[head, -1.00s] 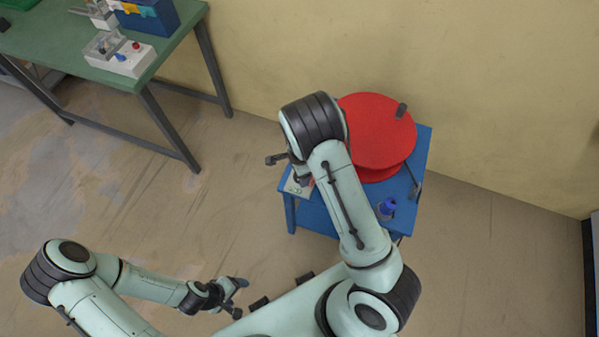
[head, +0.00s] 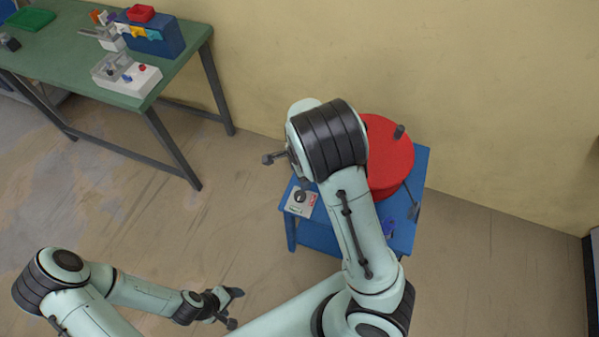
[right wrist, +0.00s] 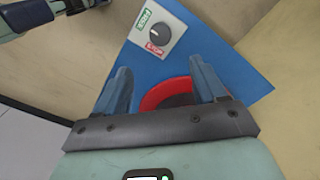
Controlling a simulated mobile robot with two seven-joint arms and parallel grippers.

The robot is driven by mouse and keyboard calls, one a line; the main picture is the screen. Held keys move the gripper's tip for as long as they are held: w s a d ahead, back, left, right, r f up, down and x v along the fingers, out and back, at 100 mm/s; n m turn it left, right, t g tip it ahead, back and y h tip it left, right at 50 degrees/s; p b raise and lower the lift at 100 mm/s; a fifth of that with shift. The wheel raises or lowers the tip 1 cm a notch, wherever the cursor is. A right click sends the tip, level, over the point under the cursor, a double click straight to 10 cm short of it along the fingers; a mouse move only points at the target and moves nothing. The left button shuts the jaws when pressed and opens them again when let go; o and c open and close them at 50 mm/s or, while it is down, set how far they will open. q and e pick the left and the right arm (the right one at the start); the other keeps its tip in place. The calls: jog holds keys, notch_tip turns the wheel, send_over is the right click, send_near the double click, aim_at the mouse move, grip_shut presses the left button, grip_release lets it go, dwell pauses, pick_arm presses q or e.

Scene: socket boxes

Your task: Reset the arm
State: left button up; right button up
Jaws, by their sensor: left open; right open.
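My left gripper (head: 233,307) is at the lower middle of the head view, over bare floor, with its fingers apart and nothing between them. My right arm reaches up the middle of the head view over the blue table (head: 318,238). The right gripper is mostly hidden behind its own arm there. In the right wrist view my right gripper (right wrist: 160,82) is open, its two blue-grey fingers apart and empty. Part of a red round thing (right wrist: 165,93) shows below and between them.
A green table (head: 60,75) with a blue box (head: 155,38) and a white socket box (head: 135,80) stands left.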

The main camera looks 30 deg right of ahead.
jog(key=s+a+f+n+g, duration=0.1)
jog(key=s+f+n, duration=0.7)
jog(key=s+f, duration=0.45)
jog(key=s+a+f+n+y, duration=0.3)
jog(key=s+a+f+n, duration=0.2)
jog(key=s+a+n, duration=0.2)
jog(key=shift+s+a+f+t+y, duration=0.3)
jog(key=shift+a+y, duration=0.1)
jog(key=shift+a, duration=0.8)
pick_arm(q)
jog(key=c, duration=0.6)
pick_arm(e)
jog(key=shift+w, duration=0.1)
jog(key=c, duration=0.5)
pick_arm(q)
jog(key=shift+w+d, duration=0.1)
jog(key=shift+d, duration=0.05)
pick_arm(e)
jog(key=shift+d, duration=0.15)
jog(key=shift+c, duration=0.2)
